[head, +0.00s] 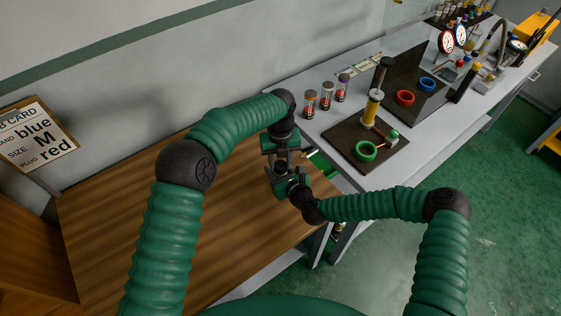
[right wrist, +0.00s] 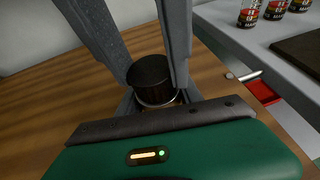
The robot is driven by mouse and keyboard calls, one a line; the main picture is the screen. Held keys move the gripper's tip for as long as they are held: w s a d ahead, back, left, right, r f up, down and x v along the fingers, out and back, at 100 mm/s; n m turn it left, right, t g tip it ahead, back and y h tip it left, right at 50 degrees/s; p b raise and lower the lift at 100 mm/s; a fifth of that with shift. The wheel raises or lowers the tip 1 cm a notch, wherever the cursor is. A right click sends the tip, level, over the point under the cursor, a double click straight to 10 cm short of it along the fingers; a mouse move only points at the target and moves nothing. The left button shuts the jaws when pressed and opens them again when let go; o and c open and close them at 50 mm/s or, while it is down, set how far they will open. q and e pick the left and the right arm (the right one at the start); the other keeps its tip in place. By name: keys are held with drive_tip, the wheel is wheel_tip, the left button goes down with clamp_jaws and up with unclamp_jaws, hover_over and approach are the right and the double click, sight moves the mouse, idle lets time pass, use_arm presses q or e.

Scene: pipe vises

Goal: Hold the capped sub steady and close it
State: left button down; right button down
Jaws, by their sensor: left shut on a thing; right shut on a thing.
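The capped sub shows in the right wrist view as a dark round cap (right wrist: 150,78) with a pale metal rim below it, standing between two grey fingers. My right gripper (right wrist: 152,75) is shut on it. In the head view my left gripper (head: 281,160) comes down from above and my right gripper (head: 289,180) comes from below right. They meet over the wooden table near its right edge. My left gripper is shut on the same small piece. The sub is mostly hidden by the grippers in the head view, so how tightly its cap sits cannot be told.
The wooden table (head: 170,220) is mostly clear. A job card (head: 38,140) stands left.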

use_arm(q)
drive_tip(key=m, duration=0.5)
drive_tip(key=shift+w+m, duration=0.15)
drive_tip(key=shift+m, duration=1.25)
drive_tip(key=c, duration=0.9)
unclamp_jaws()
drive_tip(key=shift+r, duration=2.25)
drive_tip(key=shift+c, duration=0.5)
